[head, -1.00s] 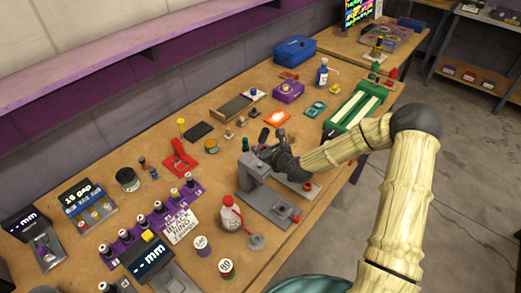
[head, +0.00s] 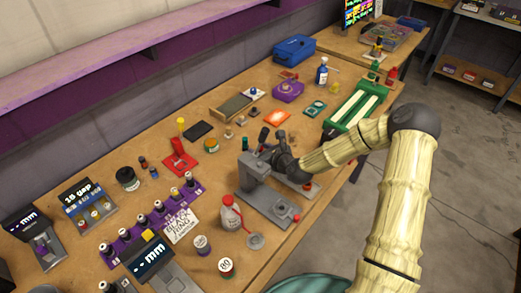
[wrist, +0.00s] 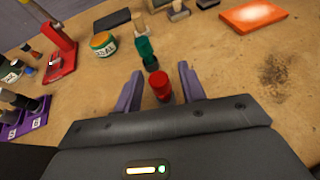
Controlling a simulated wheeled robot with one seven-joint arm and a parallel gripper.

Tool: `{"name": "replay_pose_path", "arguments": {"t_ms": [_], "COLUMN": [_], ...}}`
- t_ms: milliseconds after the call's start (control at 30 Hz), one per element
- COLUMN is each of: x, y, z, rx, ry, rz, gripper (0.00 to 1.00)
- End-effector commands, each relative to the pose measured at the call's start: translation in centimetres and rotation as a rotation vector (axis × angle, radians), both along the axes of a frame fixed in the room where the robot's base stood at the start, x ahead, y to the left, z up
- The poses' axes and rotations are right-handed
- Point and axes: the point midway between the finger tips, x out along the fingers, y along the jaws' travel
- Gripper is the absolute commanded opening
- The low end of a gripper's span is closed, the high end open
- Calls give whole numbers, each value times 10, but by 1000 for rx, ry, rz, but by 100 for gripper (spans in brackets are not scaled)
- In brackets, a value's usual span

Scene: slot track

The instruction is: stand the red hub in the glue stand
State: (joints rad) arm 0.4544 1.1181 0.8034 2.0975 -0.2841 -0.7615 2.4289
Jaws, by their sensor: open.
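A red cylinder, which looks like the red hub (wrist: 160,86), stands upright between the two purple fingers of my gripper (wrist: 159,88) in the wrist view. The gripper is open, with a gap on each side of the cylinder. A small green upright piece (wrist: 146,50) stands just beyond the cylinder; it also shows left of my gripper (head: 270,140) in the head view (head: 245,144). In the head view the hub is hidden by my gripper. I cannot tell for sure which thing is the glue stand.
A grey press-like fixture (head: 253,172) stands close in front of my gripper. An orange card (head: 277,118) and black pad (head: 198,130) lie beyond.

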Motion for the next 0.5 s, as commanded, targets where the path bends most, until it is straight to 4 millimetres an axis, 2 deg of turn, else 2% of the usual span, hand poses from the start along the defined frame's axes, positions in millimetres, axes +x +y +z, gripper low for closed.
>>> {"name": "replay_pose_path", "arguments": {"t_ms": [167,500], "x": [-16,-64], "y": [-14,-50], "z": [7,32], "rx": [0,1], "ry": [2,2], "rz": [-2,-3], "gripper": [40,40]}}
